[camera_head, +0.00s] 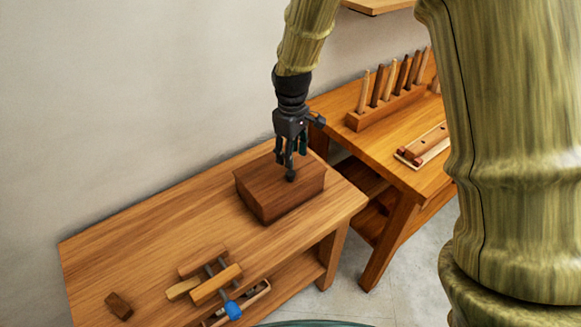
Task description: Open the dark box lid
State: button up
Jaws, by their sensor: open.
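The dark box (266,203) is a brown wooden block-shaped box near the right end of the nearer wooden bench. Its lid (262,180) is on top and looks closed. My gripper (287,170) points down over the lid from above, with dark fingers. The fingers are apart and nothing shows between them. One fingertip overlaps the lid in the picture; I cannot tell whether it touches. The back right part of the lid is partly hidden behind the fingers.
The bench (140,240) also bears a wooden clamp (215,282) with a blue knob and a small dark block (118,306). A second bench (395,150) at the right carries a peg rack (385,108). The wall is close behind.

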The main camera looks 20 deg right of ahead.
aim_at(291, 173)
jog(key=shift+f+p, duration=0.55)
jog(key=shift+f, duration=2.7)
grip_shut()
